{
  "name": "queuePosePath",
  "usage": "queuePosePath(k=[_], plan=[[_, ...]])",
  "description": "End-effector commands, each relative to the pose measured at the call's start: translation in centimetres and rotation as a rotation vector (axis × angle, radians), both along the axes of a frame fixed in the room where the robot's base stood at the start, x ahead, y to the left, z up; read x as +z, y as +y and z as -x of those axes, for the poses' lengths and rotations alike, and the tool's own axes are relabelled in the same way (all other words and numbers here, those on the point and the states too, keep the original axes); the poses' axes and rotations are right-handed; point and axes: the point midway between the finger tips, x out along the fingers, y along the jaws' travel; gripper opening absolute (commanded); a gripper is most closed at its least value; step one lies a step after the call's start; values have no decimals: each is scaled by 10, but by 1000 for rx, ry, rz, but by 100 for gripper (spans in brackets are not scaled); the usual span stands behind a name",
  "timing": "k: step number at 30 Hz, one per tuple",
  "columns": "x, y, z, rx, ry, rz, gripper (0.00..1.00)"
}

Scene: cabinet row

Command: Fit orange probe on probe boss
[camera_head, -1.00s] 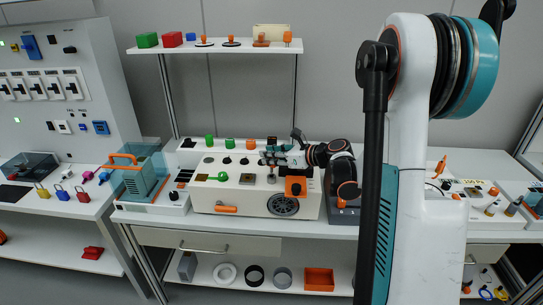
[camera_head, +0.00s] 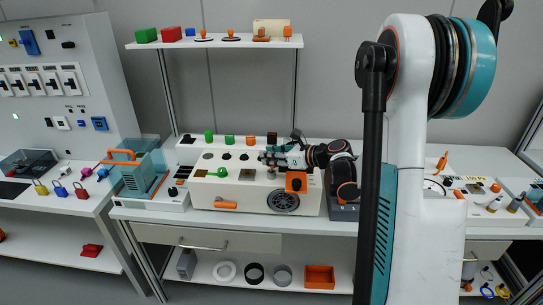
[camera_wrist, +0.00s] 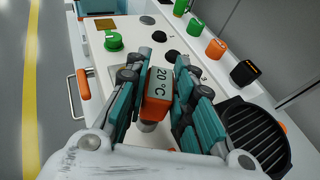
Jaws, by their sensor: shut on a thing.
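My gripper (camera_wrist: 158,92) is shut on the orange probe (camera_wrist: 156,105), a block with a pale display face reading "20 °C". The probe sits between the two teal-and-black fingers in the wrist view. A grey cylindrical end (camera_wrist: 148,127) shows just below the probe; I cannot tell whether it belongs to the probe or to a boss. In the head view my gripper (camera_head: 268,159) is over the front panel of the cream cabinet, above a small metallic boss (camera_head: 271,174). The probe is too small to make out there, and any contact with the boss is unclear.
Green, orange and black blocks (camera_head: 250,141) stand along the back of the cabinet. A green valve handle (camera_head: 218,173) is to the left. A round black grille (camera_head: 283,201) and an orange block (camera_head: 296,182) are close on the right. A shelf (camera_head: 220,45) hangs above.

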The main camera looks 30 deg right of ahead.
Motion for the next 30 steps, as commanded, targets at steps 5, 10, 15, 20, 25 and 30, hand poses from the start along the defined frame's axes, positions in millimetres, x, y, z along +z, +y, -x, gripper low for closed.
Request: queuePosePath(k=[5,10,15,20,25,30], plan=[[-5,0,0,0,0,0,0],[-9,0,0,0,0,0,0],[-13,0,0,0,0,0,0],[-16,0,0,0,0,0,0],[-20,0,0,0,0,0,0],[-19,0,0,0,0,0,46]])
